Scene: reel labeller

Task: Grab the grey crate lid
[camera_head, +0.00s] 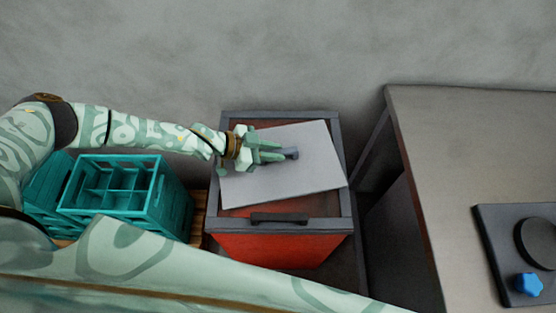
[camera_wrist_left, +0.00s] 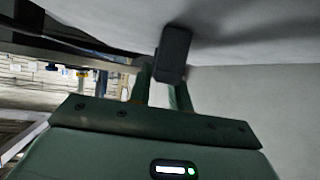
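The grey crate lid (camera_head: 285,183) is a flat, pale panel lying askew over the top of a red crate (camera_head: 270,247) with a dark grey rim. A dark handle (camera_head: 291,153) stands out on the lid. My left gripper (camera_head: 270,152) is over the lid, with its fingers at the handle. In the left wrist view, the handle (camera_wrist_left: 173,55) is at the tips of the two fingers and hides part of the right one. The frames do not show whether the fingers press on it. My right gripper is not in view.
A teal divided crate (camera_head: 110,185) stands left of the red crate. A grey worktable (camera_head: 460,150) is on the right, with a dark device and blue knob (camera_head: 529,285). A bare grey wall (camera_head: 280,50) is behind. A pale patterned part of mine crosses the foreground.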

